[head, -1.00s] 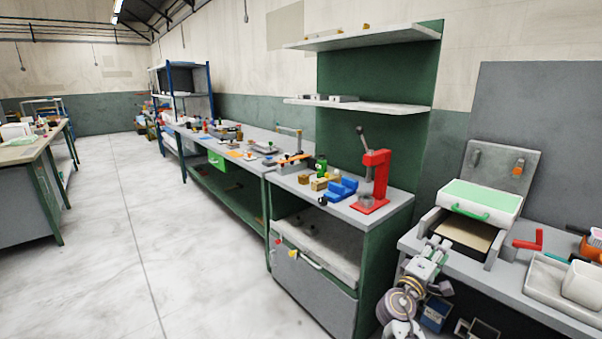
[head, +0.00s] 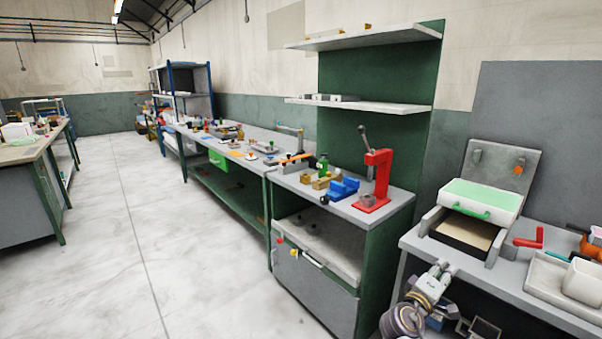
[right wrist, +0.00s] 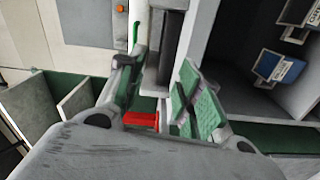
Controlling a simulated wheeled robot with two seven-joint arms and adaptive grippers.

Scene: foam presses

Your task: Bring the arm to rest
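My right arm comes in at the bottom right of the head view. Its gripper (head: 441,270) hangs low in front of the edge of the right-hand bench (head: 412,243), just left of and below the foam press. In the right wrist view the two green-padded fingers of the right gripper (right wrist: 160,88) stand apart, with nothing held between them. My left gripper is not in view.
A foam press with a pale green lid (head: 482,196) stands on the right-hand bench, beside a red handle (head: 530,240) and a white tray (head: 545,277). A red lever press (head: 377,178) stands on the middle bench. The floor at left is clear.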

